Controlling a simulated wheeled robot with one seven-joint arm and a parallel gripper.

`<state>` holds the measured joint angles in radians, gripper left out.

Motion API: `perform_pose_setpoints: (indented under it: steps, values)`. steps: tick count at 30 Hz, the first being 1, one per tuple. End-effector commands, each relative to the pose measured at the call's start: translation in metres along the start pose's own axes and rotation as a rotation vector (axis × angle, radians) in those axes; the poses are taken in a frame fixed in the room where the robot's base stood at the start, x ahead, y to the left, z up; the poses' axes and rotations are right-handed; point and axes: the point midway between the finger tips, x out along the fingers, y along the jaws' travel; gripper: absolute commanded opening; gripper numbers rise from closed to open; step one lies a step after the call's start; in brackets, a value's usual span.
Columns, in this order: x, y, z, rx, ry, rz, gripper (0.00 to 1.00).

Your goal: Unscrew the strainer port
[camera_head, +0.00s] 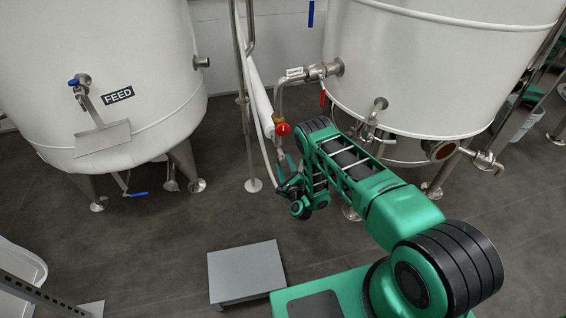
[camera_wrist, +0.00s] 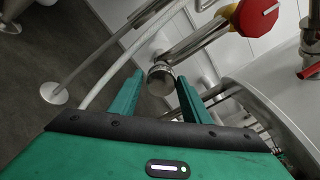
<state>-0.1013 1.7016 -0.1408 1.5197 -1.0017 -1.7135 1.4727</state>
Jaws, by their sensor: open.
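The strainer port shows in the wrist view as a round metal cap (camera_wrist: 161,76) at the lower end of a slanted metal pipe branch. My gripper (camera_wrist: 159,80) is open, with one green finger on each side of the cap in the picture. I cannot tell whether the fingertips reach past the cap's edge or touch it. In the head view my gripper (camera_head: 284,168) is low beside the piping, under the red valve part (camera_head: 283,129). The cap is too small to make out there.
The red part (camera_wrist: 256,16) sits above the cap in the wrist view. A white hose (camera_wrist: 130,50) runs close to the left finger. White tanks stand left (camera_head: 90,50) and right (camera_head: 430,70). A grey platform (camera_head: 245,270) is on the floor.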

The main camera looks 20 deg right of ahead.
Motion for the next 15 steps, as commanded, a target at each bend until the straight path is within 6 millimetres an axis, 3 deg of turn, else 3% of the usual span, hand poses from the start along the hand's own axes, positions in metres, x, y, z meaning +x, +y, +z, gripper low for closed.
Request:
perform_pose_setpoints:
  steps: [7, 12, 15]
  values:
    - [0.0002, -0.0003, 0.0001, 0.02, 0.0, -0.001, 0.41]
    - [0.0, 0.0001, 0.0, 0.018, 0.0, 0.0, 0.0]
    - [-0.0002, 0.0004, 0.0001, 0.003, 0.0, 0.001, 0.0]
